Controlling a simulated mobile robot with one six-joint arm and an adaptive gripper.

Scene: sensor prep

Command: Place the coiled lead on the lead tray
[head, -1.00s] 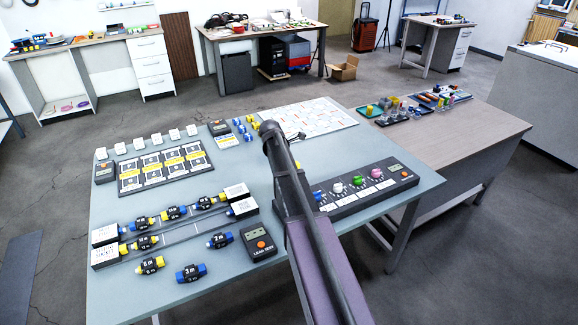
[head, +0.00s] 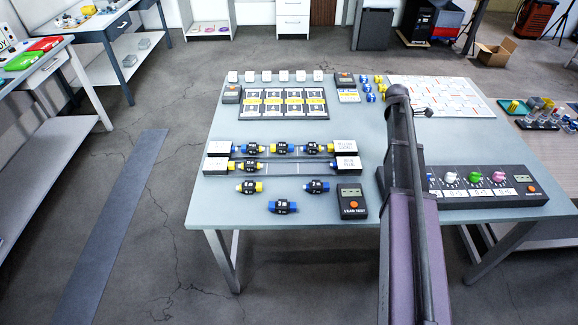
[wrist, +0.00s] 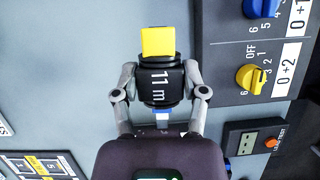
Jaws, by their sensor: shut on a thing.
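In the wrist view my gripper (wrist: 161,82) is shut on a black-bodied lead (wrist: 161,85) with a yellow end cap. It is marked "11 m", and a blue part shows below it. In the head view my arm hides the gripper and this lead. A dark rack with two rails (head: 255,160) and white end blocks lies left of my arm. It may be the lead tray, but its labels are not readable. Three leads sit along its far rail and one (head: 253,168) on its near rail. Three similar leads, one of them blue-ended (head: 282,207), lie in front.
A lead tester (head: 351,201) stands right of the loose leads. Behind the rack are a card board (head: 286,103) and small white blocks. A white sheet (head: 440,95) lies at the back right. The table's front left is bare.

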